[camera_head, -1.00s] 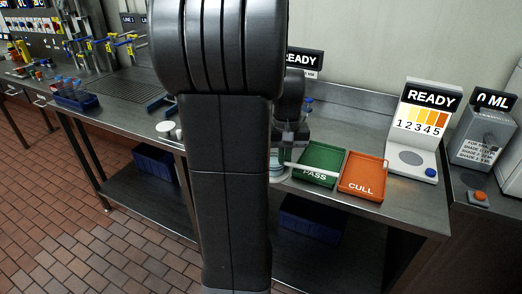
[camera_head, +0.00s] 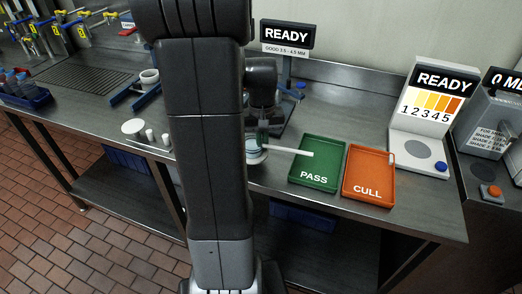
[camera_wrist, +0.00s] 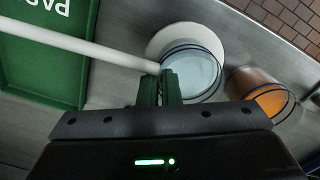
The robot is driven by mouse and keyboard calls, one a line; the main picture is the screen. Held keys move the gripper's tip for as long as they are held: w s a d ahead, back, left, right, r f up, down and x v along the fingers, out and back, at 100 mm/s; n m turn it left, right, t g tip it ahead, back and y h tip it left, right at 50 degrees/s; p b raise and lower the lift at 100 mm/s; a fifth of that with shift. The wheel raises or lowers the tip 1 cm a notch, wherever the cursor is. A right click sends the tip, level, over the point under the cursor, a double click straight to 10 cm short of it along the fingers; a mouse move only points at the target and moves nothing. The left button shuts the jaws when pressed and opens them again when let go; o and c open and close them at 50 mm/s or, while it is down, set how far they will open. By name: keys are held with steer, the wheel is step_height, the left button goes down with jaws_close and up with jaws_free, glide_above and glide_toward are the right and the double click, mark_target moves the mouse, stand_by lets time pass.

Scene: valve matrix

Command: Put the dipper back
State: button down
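The dipper (camera_wrist: 85,45) shows as a long white rod in the wrist view. One end is at my gripper's fingertips (camera_wrist: 161,84), and the rod reaches left over the green PASS tray. My gripper looks shut on this end. In the head view, my gripper (camera_head: 263,135) is low over the bench and the dipper (camera_head: 292,151) points right, its far end over the tray. A clear round vessel with pale contents (camera_wrist: 192,72) stands on a white disc (camera_wrist: 178,40) right beside the fingertips. I cannot tell whether the dipper's end touches it.
The green PASS tray (camera_head: 316,177) and orange CULL tray (camera_head: 369,190) lie right of my gripper. A READY shade stand (camera_head: 416,146) is farther right. A jar with orange contents (camera_wrist: 270,101) is near the vessel. White cups (camera_head: 134,127) and a blue rack (camera_head: 130,95) are left.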

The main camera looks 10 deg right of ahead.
mark_target(262, 151)
steer(key=shift+f, duration=1.75)
steer(key=shift+f, duration=0.1)
steer(key=c, duration=1.6)
jaws_free()
steer(key=shift+c, duration=0.2)
step_height(262, 151, up, 12)
steer(key=shift+r, duration=0.15)
steer(key=shift+o, duration=0.4)
